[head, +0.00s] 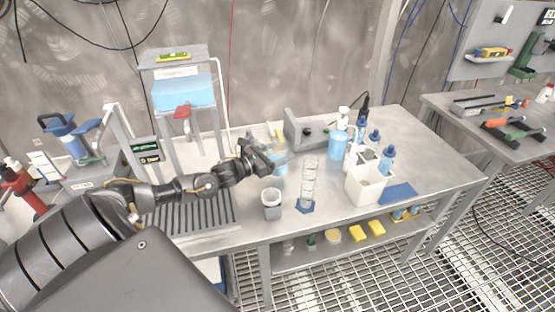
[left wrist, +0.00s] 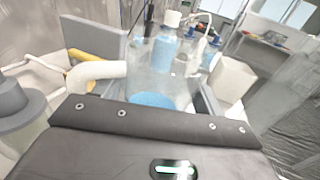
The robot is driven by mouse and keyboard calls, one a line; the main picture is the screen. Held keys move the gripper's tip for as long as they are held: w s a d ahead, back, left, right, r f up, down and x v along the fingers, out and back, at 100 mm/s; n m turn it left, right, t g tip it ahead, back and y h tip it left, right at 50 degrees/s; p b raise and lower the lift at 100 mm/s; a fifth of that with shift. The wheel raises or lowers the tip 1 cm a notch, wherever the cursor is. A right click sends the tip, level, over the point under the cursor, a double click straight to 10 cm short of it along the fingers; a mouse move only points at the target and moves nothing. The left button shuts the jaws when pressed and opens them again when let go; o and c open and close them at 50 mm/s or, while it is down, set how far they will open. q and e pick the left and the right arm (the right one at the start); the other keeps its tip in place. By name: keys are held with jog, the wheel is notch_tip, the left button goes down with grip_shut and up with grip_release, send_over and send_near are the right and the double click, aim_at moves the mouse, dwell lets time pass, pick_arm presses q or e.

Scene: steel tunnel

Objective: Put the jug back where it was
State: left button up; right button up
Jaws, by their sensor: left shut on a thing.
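The jug (head: 279,164) is a clear vessel with light-blue liquid in it, partly hidden by my left gripper (head: 264,157) in the head view. My left gripper is shut on it above or at the steel bench; I cannot tell whether its base touches the top. In the left wrist view, the clear jug (left wrist: 152,84) stands between the fingers, with blue liquid low inside it. My right gripper is in no view.
On the steel bench (head: 425,143), a grey cup (head: 272,205) and a clear graduated cylinder (head: 308,185) stand near the jug. A blue bottle (head: 338,146) and white caddy (head: 366,186) are to the right. A grey bracket (head: 304,128) stands behind.

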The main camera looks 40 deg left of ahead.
pick_arm(q)
notch_tip(320, 180, down, 3)
jog(key=shift+w+a+p, duration=0.1)
jog(key=shift+w+p, duration=0.05)
jog(key=shift+p, duration=0.45)
jog(key=shift+f, duration=0.1)
jog(key=shift+f, duration=0.1)
jog(key=shift+f+b, duration=0.2)
jog(key=shift+b, duration=0.1)
jog(key=o, duration=1.1)
jog(key=shift+r, duration=0.1)
jog(key=shift+o, duration=0.2)
